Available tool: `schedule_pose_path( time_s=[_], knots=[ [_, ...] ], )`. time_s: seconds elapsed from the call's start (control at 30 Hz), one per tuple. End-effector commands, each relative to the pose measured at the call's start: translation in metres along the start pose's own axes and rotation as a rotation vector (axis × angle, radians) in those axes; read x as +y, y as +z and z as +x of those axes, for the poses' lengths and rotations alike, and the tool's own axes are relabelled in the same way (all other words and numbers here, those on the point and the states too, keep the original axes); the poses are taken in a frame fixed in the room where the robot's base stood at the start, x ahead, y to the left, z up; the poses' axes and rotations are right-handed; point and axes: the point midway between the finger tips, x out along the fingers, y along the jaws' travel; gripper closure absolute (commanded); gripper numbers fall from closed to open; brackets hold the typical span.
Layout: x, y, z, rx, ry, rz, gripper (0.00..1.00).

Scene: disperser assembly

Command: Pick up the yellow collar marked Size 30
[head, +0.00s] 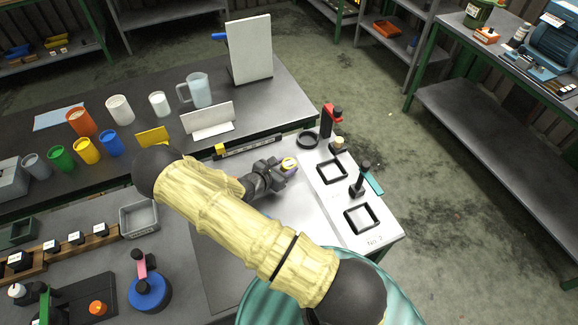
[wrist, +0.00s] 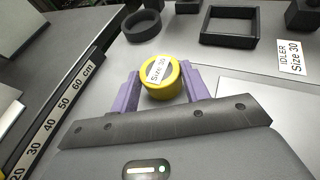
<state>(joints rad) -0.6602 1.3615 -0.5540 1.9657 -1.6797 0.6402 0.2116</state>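The yellow collar (wrist: 163,88) is a short ring with a white label reading "Size 30" across its top. In the wrist view it sits between the two purple fingers of my gripper (wrist: 162,88). The fingers lie against its left and right sides, with no clear gap. In the head view the collar (head: 289,162) shows at the tip of my gripper (head: 287,168), over the pale worktop beside the white board. Whether it rests on the surface or is slightly raised cannot be told.
A black ring (wrist: 142,25) lies just beyond the collar. A black square frame (wrist: 232,25) and a label reading "IDLER Size 30" (wrist: 292,57) are to the right. A centimetre ruler (wrist: 60,110) runs along the left. In the head view, a red-topped post (head: 328,120) stands behind.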

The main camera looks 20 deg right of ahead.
Motion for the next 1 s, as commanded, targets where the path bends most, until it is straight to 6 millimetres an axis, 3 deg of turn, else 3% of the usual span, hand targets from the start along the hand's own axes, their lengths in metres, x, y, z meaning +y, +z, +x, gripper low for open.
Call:
schedule_pose_path(
  time_s=[0.03, 0.13, 0.57, 1.0],
  knots=[
    [0.0, 0.0, 0.0, 0.0, 0.0, 0.0, 0.69],
    [0.0, 0.0, 0.0, 0.0, 0.0, 0.0, 0.89],
    [0.002, 0.01, -0.004, -0.002, 0.002, 0.003, 0.9],
    [0.001, 0.073, -0.03, -0.001, 0.002, 0.005, 0.9]
  ],
)
